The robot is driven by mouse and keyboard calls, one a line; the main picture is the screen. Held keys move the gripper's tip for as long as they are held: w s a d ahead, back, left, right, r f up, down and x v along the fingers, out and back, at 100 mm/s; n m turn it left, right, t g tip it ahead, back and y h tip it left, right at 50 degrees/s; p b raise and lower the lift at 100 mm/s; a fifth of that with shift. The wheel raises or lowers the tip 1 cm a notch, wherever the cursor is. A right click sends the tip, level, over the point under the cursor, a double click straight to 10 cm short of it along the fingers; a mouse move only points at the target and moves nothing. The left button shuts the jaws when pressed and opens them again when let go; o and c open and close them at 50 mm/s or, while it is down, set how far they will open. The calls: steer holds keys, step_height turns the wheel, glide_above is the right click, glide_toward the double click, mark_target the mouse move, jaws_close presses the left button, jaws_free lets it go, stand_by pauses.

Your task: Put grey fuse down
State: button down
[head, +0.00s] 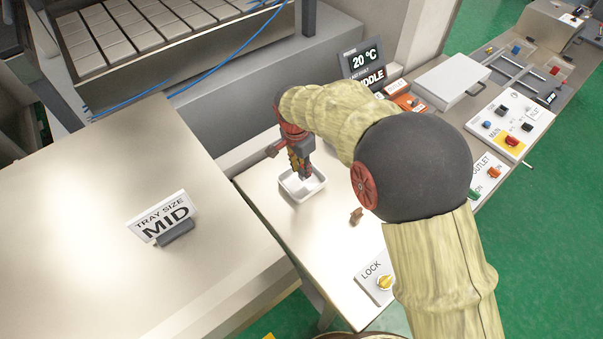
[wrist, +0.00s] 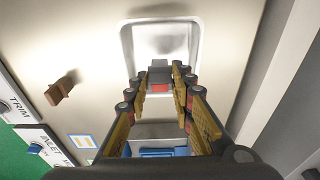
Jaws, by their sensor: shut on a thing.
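A grey fuse (wrist: 159,72) with a red patch sits between the fingertips of my gripper (wrist: 162,84) in the wrist view. My gripper is shut on it. In the head view my gripper (head: 301,165) points down over a small white tray (head: 288,190) on the bench. The tray also shows in the wrist view (wrist: 129,48), with the fuse across its near rim as seen from there. I cannot tell whether the fuse touches the tray. The fuse is mostly hidden by the fingers in the head view.
A brown block (head: 356,215) lies on the bench right of the tray. A LOCK knob panel (head: 379,280) is at the front, and control panels line the right. A sign reading TRAY SIZE MID (head: 163,219) stands on the left surface.

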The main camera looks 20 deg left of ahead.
mark_target(301, 173)
steer(key=shift+a+f, duration=0.2)
steer(key=shift+f, duration=1.55)
steer(key=shift+f, duration=0.1)
steer(key=c, duration=1.6)
jaws_free()
steer(key=shift+o, duration=0.3)
step_height(301, 173, up, 12)
steer(key=s, duration=0.1)
steer(key=shift+s+a+p, duration=0.2)
steer(key=shift+a+p, duration=0.1)
steer(key=shift+p, duration=0.05)
